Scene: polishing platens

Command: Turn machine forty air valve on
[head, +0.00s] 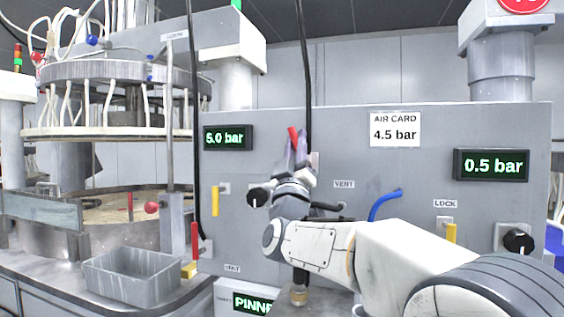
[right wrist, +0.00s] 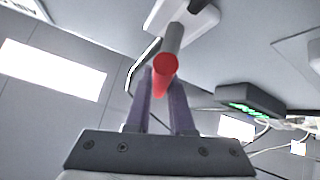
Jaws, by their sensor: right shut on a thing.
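My right gripper (head: 299,152) is raised against the grey panel (head: 264,121), with its fingers around a red-ended valve lever (head: 293,137). In the right wrist view the red end (right wrist: 164,72) of the lever sits between the two purple fingers (right wrist: 164,103), and its grey stem runs up to a white mount (right wrist: 188,18) on the panel. In the head view the gripper hides most of the lever. A display (head: 227,138) reads 5.0 bar and another (head: 491,165) reads 0.5 bar. A card (head: 395,129) reads AIR CARD 4.5 bar. My left gripper is not in view.
Near my right arm are a black knob (head: 258,197), a yellow lever (head: 215,201) and a blue curved handle (head: 385,203). Another knob (head: 517,240) is at the right. A grey bin (head: 133,275) stands at the lower left, below the round polishing machine (head: 110,78).

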